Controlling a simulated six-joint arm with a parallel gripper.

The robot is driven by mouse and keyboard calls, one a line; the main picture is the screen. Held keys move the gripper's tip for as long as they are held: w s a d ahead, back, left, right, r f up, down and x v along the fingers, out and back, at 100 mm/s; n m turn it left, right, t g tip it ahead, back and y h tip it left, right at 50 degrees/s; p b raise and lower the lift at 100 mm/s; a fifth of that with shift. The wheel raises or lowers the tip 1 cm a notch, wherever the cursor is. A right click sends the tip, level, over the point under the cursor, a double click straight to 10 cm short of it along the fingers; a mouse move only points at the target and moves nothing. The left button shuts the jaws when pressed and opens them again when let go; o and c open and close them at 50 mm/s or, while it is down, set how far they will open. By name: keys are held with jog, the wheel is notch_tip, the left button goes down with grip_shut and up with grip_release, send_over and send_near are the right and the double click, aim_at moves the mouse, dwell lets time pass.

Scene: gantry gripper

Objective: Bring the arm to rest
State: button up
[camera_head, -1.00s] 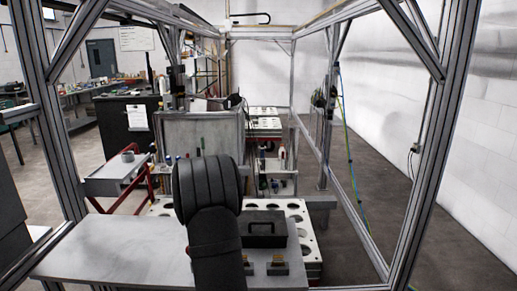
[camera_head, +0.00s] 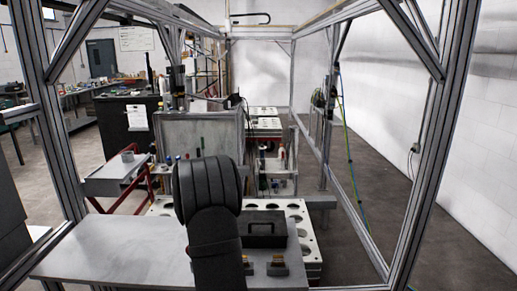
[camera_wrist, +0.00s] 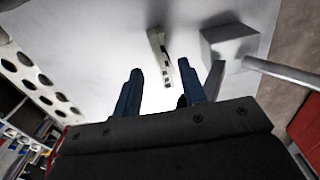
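My gripper (camera_wrist: 160,82) shows in the wrist view as two blue fingers standing well apart. It is open, and I see nothing held between the fingers. Past the fingertips is a pale narrow piece with small dark marks (camera_wrist: 160,55) against a light grey surface (camera_wrist: 95,35); I cannot tell whether the fingers touch it. In the camera_head view my dark arm stands at the front centre, bent, and the gripper is hidden there.
A grey block (camera_wrist: 229,43) with a rod lies right of the fingers. A grey table (camera_head: 110,250) spans the front left. Metal frame posts (camera_head: 425,150) stand around. Floor at right is clear.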

notch_tip(320, 180, down, 2)
jog(key=shift+f, duration=0.1)
jog(key=r, duration=0.5)
jog(key=shift+d+r, duration=0.2)
jog(key=shift+d, duration=0.2)
jog(key=s+d+r, duration=0.3)
jog(key=d+r, duration=0.3)
jog(key=d, duration=0.4)
jog(key=s+a+t, duration=0.1)
jog(key=a+t, duration=0.1)
jog(key=a, duration=1.8)
jog(key=a+f, duration=0.2)
jog(key=a, duration=0.2)
jog(key=a+f, duration=0.3)
jog(key=a, duration=0.1)
jog(key=s+a+f, duration=0.1)
jog(key=a+f, duration=0.1)
jog(key=a, duration=0.2)
jog(key=shift+s+a+f, duration=0.1)
jog(key=shift+a+f, duration=0.1)
jog(key=shift+a, duration=0.15)
